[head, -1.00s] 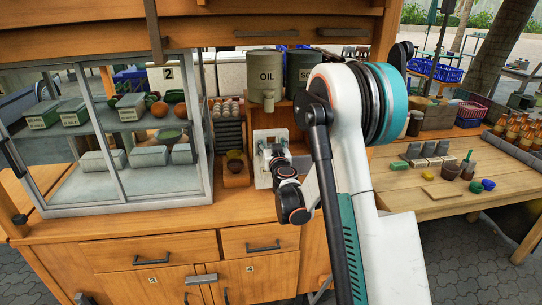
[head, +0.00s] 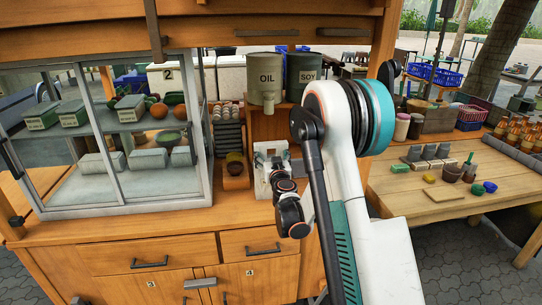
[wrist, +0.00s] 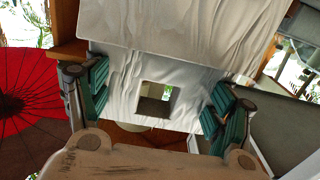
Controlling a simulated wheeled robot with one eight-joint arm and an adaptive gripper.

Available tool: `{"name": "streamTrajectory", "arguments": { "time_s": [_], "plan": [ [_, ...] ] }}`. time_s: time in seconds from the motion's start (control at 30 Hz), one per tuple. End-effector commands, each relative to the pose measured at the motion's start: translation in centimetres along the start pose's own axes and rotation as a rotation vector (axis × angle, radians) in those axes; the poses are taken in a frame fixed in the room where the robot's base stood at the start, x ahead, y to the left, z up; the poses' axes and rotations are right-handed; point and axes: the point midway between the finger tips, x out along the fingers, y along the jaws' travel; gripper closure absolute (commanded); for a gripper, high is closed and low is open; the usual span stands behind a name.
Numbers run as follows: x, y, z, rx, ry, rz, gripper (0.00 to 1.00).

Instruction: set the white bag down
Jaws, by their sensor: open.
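A white bag (wrist: 180,75) with a square handle hole fills the upper middle of the wrist view. My open gripper (wrist: 158,95) has its green-padded fingers spread, one on each side of the handle part. I cannot tell whether either pad touches the bag. In the head view the white bag (head: 261,158) is small, upright and partly hidden behind my gripper (head: 274,166), at the counter to the right of the glass case.
A glass case (head: 120,150) stands left of the bag. A small wooden tray (head: 236,181) is close on the bag's left. OIL (head: 267,80) and SOY (head: 305,76) containers stand behind. A side table (head: 410,200) with small items is at right.

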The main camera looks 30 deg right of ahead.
Motion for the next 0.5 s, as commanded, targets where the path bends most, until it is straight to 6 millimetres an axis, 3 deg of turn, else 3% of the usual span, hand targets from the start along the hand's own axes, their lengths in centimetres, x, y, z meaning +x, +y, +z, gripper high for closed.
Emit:
{"name": "streamTrajectory", "arguments": {
  "time_s": [0.23,0.5],
  "plan": [
    [0.0,0.0,-0.5,0.0,0.0,0.0,0.26],
    [-4.8,0.0,-0.5,0.0,0.0,0.0,0.26]
  ]
}}
